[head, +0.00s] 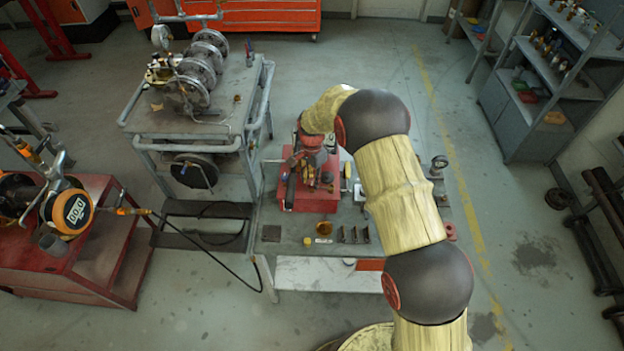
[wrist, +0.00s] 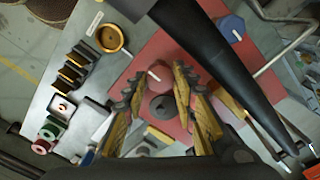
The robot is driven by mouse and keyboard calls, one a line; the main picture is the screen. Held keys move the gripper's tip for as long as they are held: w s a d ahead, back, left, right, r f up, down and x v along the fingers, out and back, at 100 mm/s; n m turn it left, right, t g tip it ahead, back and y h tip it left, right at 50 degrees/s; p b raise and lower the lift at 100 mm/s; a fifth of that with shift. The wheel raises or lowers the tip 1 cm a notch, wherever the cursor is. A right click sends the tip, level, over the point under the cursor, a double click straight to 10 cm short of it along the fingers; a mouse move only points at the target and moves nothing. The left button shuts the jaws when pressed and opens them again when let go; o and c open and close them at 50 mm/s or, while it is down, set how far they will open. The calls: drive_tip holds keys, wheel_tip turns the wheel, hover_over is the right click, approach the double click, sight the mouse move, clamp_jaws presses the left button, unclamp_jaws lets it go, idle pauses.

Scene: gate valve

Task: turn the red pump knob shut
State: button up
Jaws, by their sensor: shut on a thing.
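The red knob (wrist: 160,77) shows in the wrist view as a small round red piece between my fingertips, with a dark round part just below it in the picture. My gripper (wrist: 158,82) has its yellow-and-black fingers closed about the knob, one on each side. The red pump body (head: 308,198) stands on the grey workbench in the head view, and its red top (wrist: 205,50) lies under the fingers in the wrist view. In the head view my gripper (head: 306,178) is down over the pump, and my arm and wrist hide part of it.
A long black bar (wrist: 225,65) crosses close beside the right finger in the wrist view. An amber cup (head: 324,228) and several dark blocks (head: 354,235) lie along the bench front. A cart with flanged piping (head: 200,70) stands left of the bench.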

sight(312, 181)
drive_tip(key=o, duration=1.2)
drive_tip(key=shift+c, duration=0.2)
drive_tip(key=shift+r, duration=0.1)
wheel_tip(312, 181, up, 12)
